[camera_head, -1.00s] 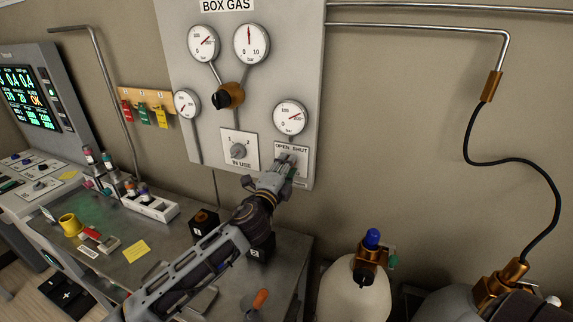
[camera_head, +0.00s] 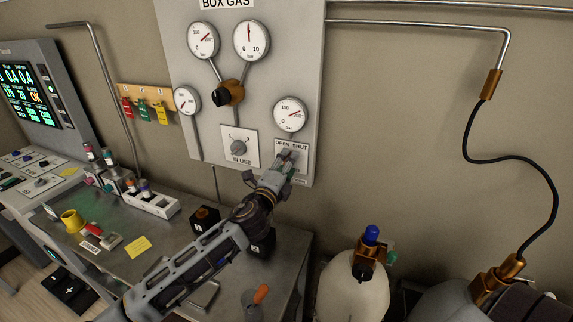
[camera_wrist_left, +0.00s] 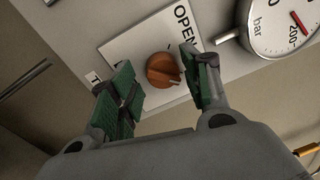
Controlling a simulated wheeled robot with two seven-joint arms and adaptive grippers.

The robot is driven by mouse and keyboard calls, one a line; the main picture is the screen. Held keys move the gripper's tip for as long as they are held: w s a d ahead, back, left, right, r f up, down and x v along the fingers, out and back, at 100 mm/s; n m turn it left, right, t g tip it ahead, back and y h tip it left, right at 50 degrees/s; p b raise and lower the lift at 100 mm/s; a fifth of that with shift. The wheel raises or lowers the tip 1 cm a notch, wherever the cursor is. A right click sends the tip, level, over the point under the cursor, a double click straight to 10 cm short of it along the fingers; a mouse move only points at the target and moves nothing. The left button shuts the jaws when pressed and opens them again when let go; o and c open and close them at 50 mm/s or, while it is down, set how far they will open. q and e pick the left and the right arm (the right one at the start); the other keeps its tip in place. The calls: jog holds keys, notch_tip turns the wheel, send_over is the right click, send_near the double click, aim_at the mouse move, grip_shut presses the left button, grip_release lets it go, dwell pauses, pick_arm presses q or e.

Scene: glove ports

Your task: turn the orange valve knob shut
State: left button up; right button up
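The orange valve knob (camera_wrist_left: 163,70) sits on a white OPEN/SHUT plate (camera_wrist_left: 142,42) in the left wrist view. A dark mark on the knob points to the right in that view. My left gripper (camera_wrist_left: 162,82) is open, with one green-padded finger on each side of the knob. I cannot tell whether either finger touches it; a gap shows on the left side. In the head view my left gripper (camera_head: 284,160) is up against the plate (camera_head: 292,147) and hides the knob. My right gripper is not in view.
Above the plate is a pressure gauge (camera_head: 291,114), close to the gripper in the wrist view (camera_wrist_left: 280,22). An IN USE selector (camera_head: 239,147) is to its left. A bench (camera_head: 180,245) lies below. A cream cylinder (camera_head: 350,295) stands at lower right.

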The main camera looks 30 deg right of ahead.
pick_arm(q)
jog(key=shift+a+r, duration=0.1)
dwell(0.4)
jog(key=r+v, duration=0.1)
jog(key=v, duration=1)
jog(key=shift+s+a+f, duration=0.25)
jog(key=shift+s+f, duration=0.05)
jog(key=shift+f, duration=0.25)
jog(key=shift+a, duration=0.1)
dwell(0.4)
